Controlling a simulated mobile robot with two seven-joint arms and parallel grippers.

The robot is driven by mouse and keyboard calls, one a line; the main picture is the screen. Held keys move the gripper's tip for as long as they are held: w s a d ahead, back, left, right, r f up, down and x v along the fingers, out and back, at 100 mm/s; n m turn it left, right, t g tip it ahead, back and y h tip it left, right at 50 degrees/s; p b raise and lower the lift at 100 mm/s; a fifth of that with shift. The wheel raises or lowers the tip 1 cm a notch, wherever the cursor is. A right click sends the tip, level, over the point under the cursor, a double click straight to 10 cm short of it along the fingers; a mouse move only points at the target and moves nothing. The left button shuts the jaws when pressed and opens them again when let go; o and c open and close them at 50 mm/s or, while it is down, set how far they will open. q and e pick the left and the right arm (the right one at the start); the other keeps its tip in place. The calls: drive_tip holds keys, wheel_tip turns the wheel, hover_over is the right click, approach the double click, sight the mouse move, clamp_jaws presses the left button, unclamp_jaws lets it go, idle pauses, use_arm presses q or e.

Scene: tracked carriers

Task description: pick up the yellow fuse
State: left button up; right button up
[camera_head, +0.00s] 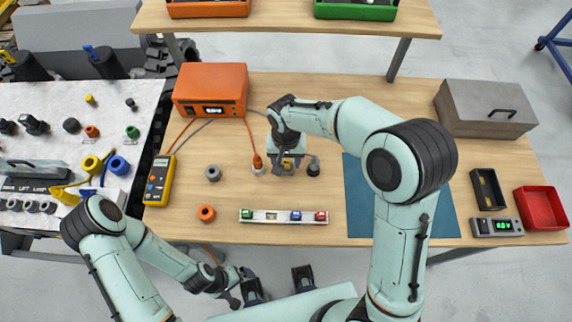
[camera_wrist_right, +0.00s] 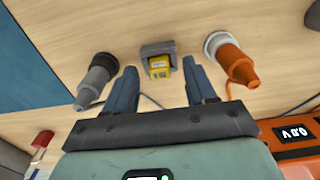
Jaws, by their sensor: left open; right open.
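The yellow fuse (camera_wrist_right: 160,67) sits in a small grey holder (camera_wrist_right: 158,48) on the table, seen clearly in the right wrist view. In the head view the fuse (camera_head: 287,163) shows only partly under my right gripper. My right gripper (camera_head: 287,170) is open above the table; in its wrist view its fingers (camera_wrist_right: 160,87) stand apart, on either side of the fuse in the picture, and hold nothing. I cannot tell the remaining height above it. My left gripper (camera_head: 242,285) is open and empty, low in front of the table's front edge.
An orange cabled plug (camera_wrist_right: 235,62) and a grey connector (camera_wrist_right: 95,78) stand close on either side of the holder. A rail of coloured pieces (camera_head: 270,217) lies in front. An orange power box (camera_head: 211,88) stands behind left; a blue mat (camera_head: 358,205) lies right.

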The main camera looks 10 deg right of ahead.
clamp_jaws()
drive_tip(key=shift+r, duration=0.15)
